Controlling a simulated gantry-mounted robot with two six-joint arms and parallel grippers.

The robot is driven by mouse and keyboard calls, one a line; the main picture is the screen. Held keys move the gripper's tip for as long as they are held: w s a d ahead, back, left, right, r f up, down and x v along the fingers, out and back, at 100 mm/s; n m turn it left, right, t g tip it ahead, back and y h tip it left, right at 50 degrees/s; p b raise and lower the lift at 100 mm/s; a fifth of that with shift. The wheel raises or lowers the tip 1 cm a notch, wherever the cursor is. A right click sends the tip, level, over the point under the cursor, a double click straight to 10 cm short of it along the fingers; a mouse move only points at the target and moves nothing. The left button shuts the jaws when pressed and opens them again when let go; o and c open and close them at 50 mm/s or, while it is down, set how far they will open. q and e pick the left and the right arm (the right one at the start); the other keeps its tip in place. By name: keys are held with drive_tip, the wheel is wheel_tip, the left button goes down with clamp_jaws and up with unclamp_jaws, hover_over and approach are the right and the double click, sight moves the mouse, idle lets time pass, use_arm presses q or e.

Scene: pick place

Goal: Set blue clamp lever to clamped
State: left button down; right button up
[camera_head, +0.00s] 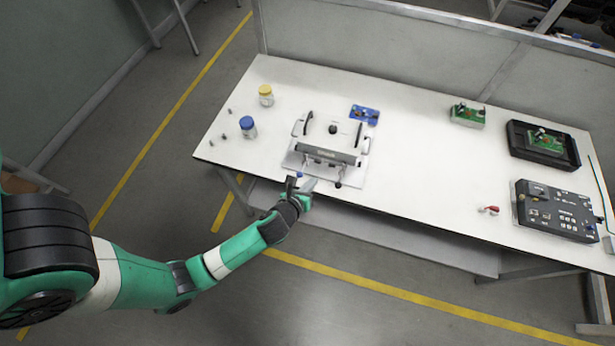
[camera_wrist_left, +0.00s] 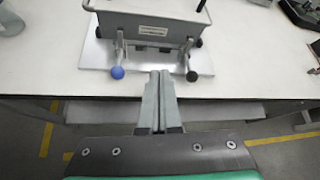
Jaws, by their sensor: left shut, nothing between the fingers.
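The blue clamp lever (camera_wrist_left: 117,72) has a round blue knob at the front left of the clamp fixture (camera_head: 331,150). Its blue knob also shows small in the head view (camera_head: 300,174). A second lever with a dark knob (camera_wrist_left: 191,76) stands at the fixture's front right. My left gripper (camera_head: 302,186) is at the table's front edge, just in front of the fixture. In the left wrist view its fingers (camera_wrist_left: 158,76) are together and empty, pointing between the two knobs, apart from both. My right gripper is in neither view.
A blue-lidded jar (camera_head: 248,127) and a yellow-lidded jar (camera_head: 266,95) stand left of the fixture. A blue board (camera_head: 364,114) lies behind it. A black control box (camera_head: 556,211) and a black tray (camera_head: 569,161) are at the right. The table's middle is mostly clear.

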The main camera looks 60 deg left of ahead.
use_arm(q)
drive_tip(key=g+p, duration=0.2)
approach(298, 183)
wheel_tip(298, 183, up, 3)
drive_tip(key=d, duration=0.2)
drive_tip(key=shift+s+a+r, duration=0.1)
drive_tip(key=shift+s+a, duration=0.2)
drive_tip(key=shift+s, duration=0.05)
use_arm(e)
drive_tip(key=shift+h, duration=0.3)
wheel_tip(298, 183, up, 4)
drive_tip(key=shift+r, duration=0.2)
use_arm(q)
drive_tip(key=b+x, duration=0.4)
drive_tip(key=x, duration=0.6)
drive_tip(key=shift+d, duration=0.1)
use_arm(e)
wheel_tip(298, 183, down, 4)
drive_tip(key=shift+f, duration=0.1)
use_arm(q)
drive_tip(key=shift+r, duration=0.1)
